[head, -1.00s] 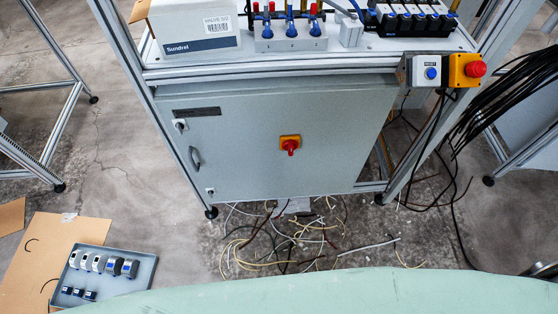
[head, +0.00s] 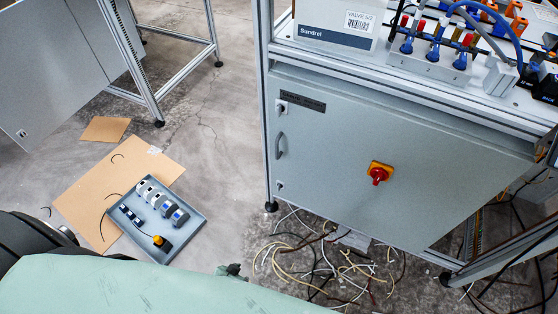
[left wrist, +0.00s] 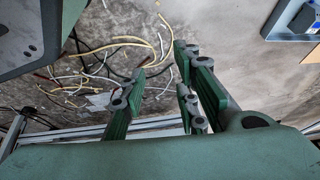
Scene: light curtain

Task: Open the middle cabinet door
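The closed grey cabinet door (head: 340,160) fills the right half of the head view. It has a curved handle (head: 280,146) on its left edge, small locks above and below the handle, and a red and yellow rotary switch (head: 379,173). My left gripper (head: 232,271) shows only as a small dark green tip beyond my pale green body, low and left of the door, apart from the handle. In the left wrist view my left gripper (left wrist: 160,92) has its green fingers spread, with nothing between them. My right gripper is not in view.
Loose cables (head: 330,265) lie on the floor below the cabinet. A blue-grey tray (head: 190,222) with parts sits on cardboard (head: 82,200) at the left. Another grey cabinet (head: 50,70) stands at the upper left. Bare floor lies between the tray and the door.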

